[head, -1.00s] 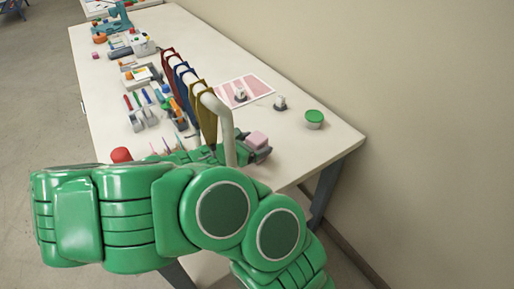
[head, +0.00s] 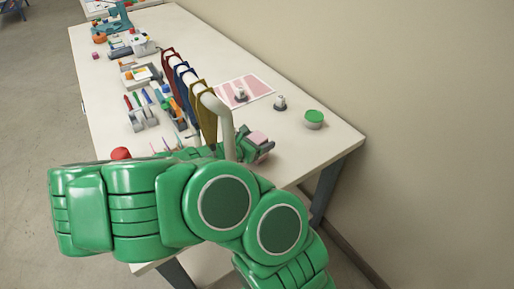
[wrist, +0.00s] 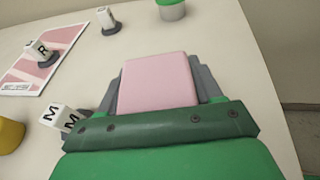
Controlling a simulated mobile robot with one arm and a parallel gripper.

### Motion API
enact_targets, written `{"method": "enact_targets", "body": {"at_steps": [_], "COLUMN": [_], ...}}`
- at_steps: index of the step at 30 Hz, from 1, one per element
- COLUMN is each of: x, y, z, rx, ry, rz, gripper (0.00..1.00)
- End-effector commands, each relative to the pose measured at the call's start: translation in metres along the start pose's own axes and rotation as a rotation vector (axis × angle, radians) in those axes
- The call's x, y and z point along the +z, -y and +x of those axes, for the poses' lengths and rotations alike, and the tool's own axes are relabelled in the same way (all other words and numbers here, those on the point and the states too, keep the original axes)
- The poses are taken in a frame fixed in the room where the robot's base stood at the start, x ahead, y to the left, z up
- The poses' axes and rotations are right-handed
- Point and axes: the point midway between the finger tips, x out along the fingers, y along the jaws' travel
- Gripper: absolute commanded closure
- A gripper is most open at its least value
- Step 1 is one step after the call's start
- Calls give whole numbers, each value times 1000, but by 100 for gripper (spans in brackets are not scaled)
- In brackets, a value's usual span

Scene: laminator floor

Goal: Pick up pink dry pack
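The pink dry pack (wrist: 158,85) is a pale pink block. In the wrist view it sits between the two grey fingers of my gripper (wrist: 160,92), which touch or nearly touch its two sides. In the head view the pack (head: 257,138) shows at the end of my green arm, slightly tilted, over the near right part of the table. My gripper (head: 260,148) appears shut on it. The pack's underside is hidden, so its clearance from the table is hard to judge.
A bent white rail (head: 222,112) with red, blue and yellow hanging pieces stands just left of my gripper. A green-topped container (head: 314,119), a white tag stand (head: 280,103) and a pink-striped sheet (head: 259,87) lie beyond. Tools crowd the left side; the right table edge is clear.

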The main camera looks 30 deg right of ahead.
Motion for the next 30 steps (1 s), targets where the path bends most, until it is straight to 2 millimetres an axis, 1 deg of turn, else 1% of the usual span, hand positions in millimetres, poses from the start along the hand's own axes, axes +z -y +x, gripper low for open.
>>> {"method": "enact_targets", "body": {"at_steps": [1, 4, 5, 14, 24, 30], "x": [0, 0, 0, 1, 16, 14], "y": [0, 0, 0, 0, 0, 0], "z": [0, 0, 0, 0, -5, -7], "rx": [0, 0, 0, 0, 0, -2], "ry": [0, 0, 0, 0, 0, 45], "rz": [0, 0, 0, 0, 1, -3], "gripper": [58, 74, 74, 74, 74, 74]}}
